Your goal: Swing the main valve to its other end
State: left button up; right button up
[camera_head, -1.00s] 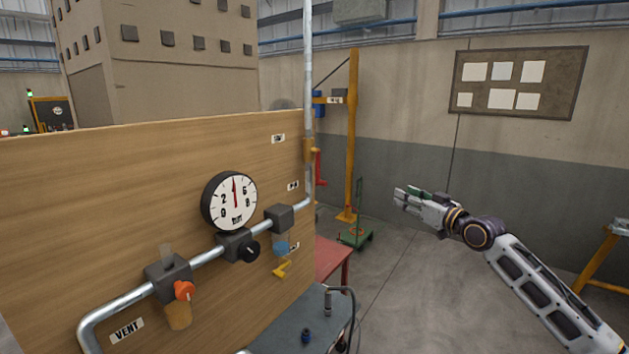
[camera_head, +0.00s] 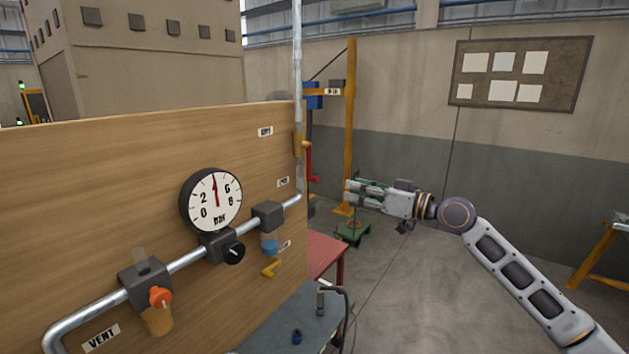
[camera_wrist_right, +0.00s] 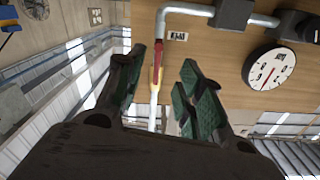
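A valve with a yellow body (camera_head: 299,144) sits on the vertical pipe at the panel's right edge, and its red lever (camera_head: 310,166) hangs down along the pipe. I take it for the main valve; its label is too small to read. In the right wrist view the red lever (camera_wrist_right: 161,55) and yellow body (camera_wrist_right: 155,82) show between the fingers, farther off. My right gripper (camera_head: 349,192) is right of the lever and apart from it. It is open and empty, its green-padded fingers (camera_wrist_right: 157,88) spread. My left gripper is not in view.
The wooden panel (camera_head: 90,190) carries a gauge (camera_head: 212,201), an orange knob (camera_head: 160,297), a black knob (camera_head: 233,253) and a yellow handle (camera_head: 271,268). A red table (camera_head: 325,250) and a grey bench top (camera_head: 285,325) stand below.

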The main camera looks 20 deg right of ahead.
aim_at(315, 179)
jog(key=shift+w+d, duration=0.1)
jog(key=shift+w, duration=0.05)
dwell(0.3)
jog(key=shift+p+x, duration=2.75)
jog(key=shift+x, duration=4.1)
jog(key=shift+c, duration=0.4)
